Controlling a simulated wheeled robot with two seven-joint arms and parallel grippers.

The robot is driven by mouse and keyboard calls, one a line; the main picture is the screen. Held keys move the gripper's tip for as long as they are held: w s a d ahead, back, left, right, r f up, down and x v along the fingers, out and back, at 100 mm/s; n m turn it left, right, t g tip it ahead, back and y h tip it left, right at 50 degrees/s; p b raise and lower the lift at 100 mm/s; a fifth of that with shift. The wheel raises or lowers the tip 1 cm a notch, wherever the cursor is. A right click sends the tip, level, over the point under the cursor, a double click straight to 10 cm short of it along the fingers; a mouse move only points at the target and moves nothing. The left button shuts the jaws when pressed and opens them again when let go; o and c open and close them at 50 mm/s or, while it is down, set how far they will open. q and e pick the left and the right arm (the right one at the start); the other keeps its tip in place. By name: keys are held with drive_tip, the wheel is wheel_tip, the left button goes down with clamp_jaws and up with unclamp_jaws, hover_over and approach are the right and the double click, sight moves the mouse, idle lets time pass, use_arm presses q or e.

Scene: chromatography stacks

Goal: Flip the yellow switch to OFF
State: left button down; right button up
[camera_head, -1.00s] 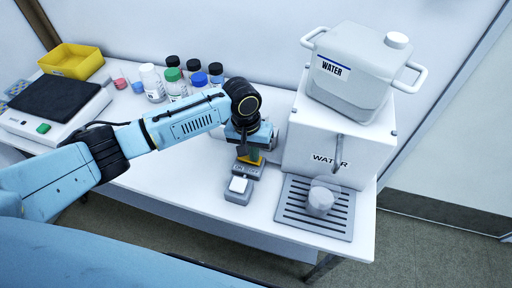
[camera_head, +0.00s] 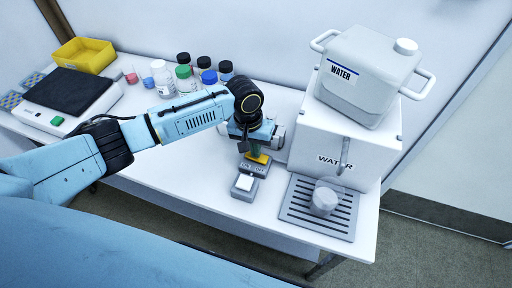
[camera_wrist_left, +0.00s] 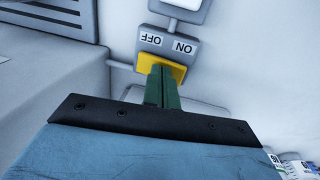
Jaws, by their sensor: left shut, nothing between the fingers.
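The yellow switch (camera_head: 258,158) sits on a small grey box on the white table, left of the water dispenser. It also shows in the left wrist view (camera_wrist_left: 176,66), below a grey plate (camera_wrist_left: 166,45) labelled OFF and ON. My left gripper (camera_head: 252,149) points down at the switch from above. In the left wrist view its green fingers (camera_wrist_left: 161,78) are together with nothing between them, and their tips overlap the yellow part. I cannot tell whether they touch it. The fingers hide part of the switch. My right gripper is not in view.
A grey box with a white button (camera_head: 244,186) stands in front of the switch. Several bottles (camera_head: 184,78), a scale (camera_head: 60,118) and a yellow bin (camera_head: 84,54) are at left.

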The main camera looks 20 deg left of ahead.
sight(263, 159)
use_arm(q)
drive_tip(key=r+p, duration=0.1)
drive_tip(key=p, duration=0.1)
drive_tip(key=r+p, duration=0.3)
drive_tip(key=p, duration=0.1)
drive_tip(key=shift+d+r, duration=0.35)
wheel_tip(263, 159, up, 9)
drive_tip(key=d, duration=0.1)
drive_tip(key=shift+d+p, duration=0.35)
drive_tip(key=shift+p, duration=0.05)
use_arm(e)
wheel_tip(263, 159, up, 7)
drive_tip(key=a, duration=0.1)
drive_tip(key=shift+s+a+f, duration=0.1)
